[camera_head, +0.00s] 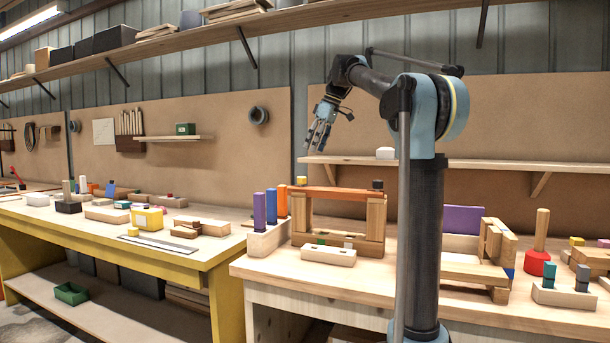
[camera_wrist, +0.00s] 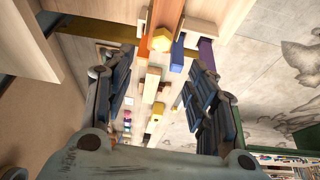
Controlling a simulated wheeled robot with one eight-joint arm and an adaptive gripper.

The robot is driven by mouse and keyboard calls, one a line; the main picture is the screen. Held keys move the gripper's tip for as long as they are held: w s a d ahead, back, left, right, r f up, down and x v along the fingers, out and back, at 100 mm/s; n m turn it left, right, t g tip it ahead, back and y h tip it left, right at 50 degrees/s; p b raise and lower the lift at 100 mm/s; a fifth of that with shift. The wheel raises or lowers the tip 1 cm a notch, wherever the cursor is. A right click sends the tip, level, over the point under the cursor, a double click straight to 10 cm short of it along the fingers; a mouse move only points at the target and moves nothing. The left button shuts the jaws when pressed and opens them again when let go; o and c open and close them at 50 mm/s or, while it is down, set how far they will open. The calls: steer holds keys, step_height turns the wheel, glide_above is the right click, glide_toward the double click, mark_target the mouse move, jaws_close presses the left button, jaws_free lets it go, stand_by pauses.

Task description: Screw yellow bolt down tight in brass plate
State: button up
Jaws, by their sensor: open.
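A small yellow bolt (camera_head: 301,181) sits at the top left corner of a wooden frame (camera_head: 376,222) on the right bench. In the wrist view its yellow hexagonal head (camera_wrist: 161,39) shows beyond my fingers, near the middle. The bolt's shank is hidden. My gripper (camera_head: 318,138) is open and empty, high above the frame, its fingers pointing down. In the wrist view the fingers (camera_wrist: 158,58) are spread wide on both sides, apart from the bolt.
An orange bar (camera_head: 340,194) spans the frame, with a dark block (camera_head: 377,184) at its right end. A pale holder with purple, blue and orange pegs (camera_head: 270,208) stands close left. A pale wooden block (camera_head: 328,255) lies in front. A wall shelf (camera_head: 460,166) is behind.

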steer(key=x, duration=1.2)
steer(key=shift+a+f, duration=0.2)
steer(key=shift+f, duration=0.15)
steer(key=shift+w, duration=0.1)
jaws_close()
